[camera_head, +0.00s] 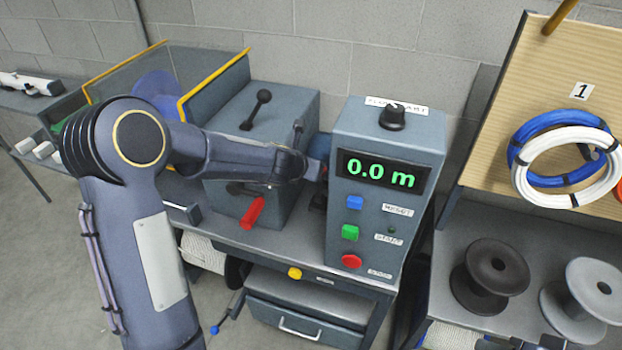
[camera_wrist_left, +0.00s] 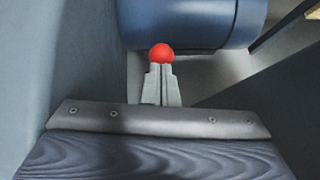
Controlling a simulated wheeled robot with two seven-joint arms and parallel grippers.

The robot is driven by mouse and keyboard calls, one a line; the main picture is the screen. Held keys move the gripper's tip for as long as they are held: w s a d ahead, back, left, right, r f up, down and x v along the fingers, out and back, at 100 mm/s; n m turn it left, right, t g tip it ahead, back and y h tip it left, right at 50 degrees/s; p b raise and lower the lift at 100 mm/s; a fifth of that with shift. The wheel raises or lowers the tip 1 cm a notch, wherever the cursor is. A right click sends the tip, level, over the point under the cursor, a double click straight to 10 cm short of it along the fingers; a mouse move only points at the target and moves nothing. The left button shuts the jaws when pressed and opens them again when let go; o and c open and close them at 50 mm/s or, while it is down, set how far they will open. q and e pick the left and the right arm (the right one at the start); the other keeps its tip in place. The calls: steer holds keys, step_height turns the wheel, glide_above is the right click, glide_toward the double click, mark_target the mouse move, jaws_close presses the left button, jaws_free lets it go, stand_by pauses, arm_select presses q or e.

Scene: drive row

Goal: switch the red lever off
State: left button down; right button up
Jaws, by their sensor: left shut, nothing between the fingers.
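My left gripper (camera_head: 314,171) is in the gap between the grey machine box (camera_head: 262,120) and the control panel (camera_head: 385,190). In the left wrist view its fingers (camera_wrist_left: 160,72) are together and empty. A round red knob (camera_wrist_left: 161,53) shows just past the fingertips; I cannot tell whether they touch it. The knob's shaft is hidden behind the fingers. In the head view my arm hides this knob. A red handle (camera_head: 252,213) slants down from the front of the box, and I cannot tell whether it belongs to the same lever.
A blue cylinder (camera_wrist_left: 190,22) lies close behind the knob. The panel has a red button (camera_head: 351,262) and a display reading 0.0 m. A black lever (camera_head: 257,108) stands on the box. Cable coils and spools (camera_head: 490,277) are at the right.

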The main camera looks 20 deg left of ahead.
arm_select(q)
steer(key=shift+v, duration=1.9)
